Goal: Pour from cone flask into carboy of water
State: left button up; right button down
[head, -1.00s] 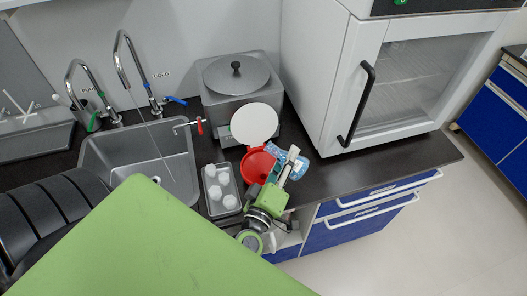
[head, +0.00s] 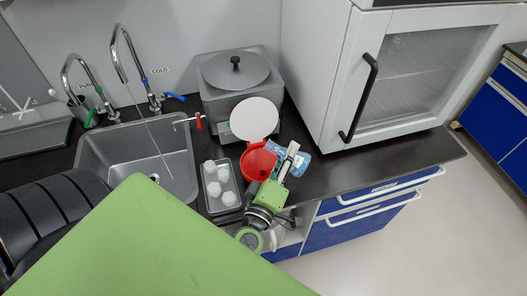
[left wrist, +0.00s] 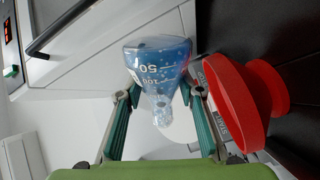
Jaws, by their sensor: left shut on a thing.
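My left gripper (head: 283,172) is shut on the cone flask, a clear flask with blue contents and white volume marks. The flask (head: 300,165) shows as a blue patch beyond the fingers in the head view. In the left wrist view the flask (left wrist: 158,65) sits between the two fingers (left wrist: 162,92), wide end away from the camera. A red funnel (head: 257,163) with a raised white round lid (head: 254,119) is just left of the fingers; the funnel (left wrist: 240,98) is right of the flask in the left wrist view. I cannot make out the carboy's body. My right gripper is out of view.
A metal tray (head: 232,208) with several white pieces lies left of my gripper. A sink (head: 120,158) with taps and a grey lidded bath (head: 237,85) stand beyond. A white cabinet (head: 335,70) bounds the right. Black counter (head: 370,165) is bare at right.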

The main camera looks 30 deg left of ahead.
pick_arm(q)
jog(key=shift+f+n+b, duration=0.1)
jog(key=shift+n+b, duration=0.3)
jog(key=shift+r+n, duration=0.5)
jog(key=shift+n, duration=0.4)
dwell(0.4)
jog(key=shift+a+f+n+b, duration=0.15)
jog(key=shift+f+n+b, duration=0.2)
jog(key=shift+n, duration=0.5)
jog(key=shift+a+f+n+b, duration=0.2)
jog(key=shift+n+b, duration=0.25)
jog(key=shift+n, duration=0.4)
dwell(3.6)
jog(key=shift+r+n, duration=0.15)
jog(key=shift+n, duration=0.15)
dwell(0.7)
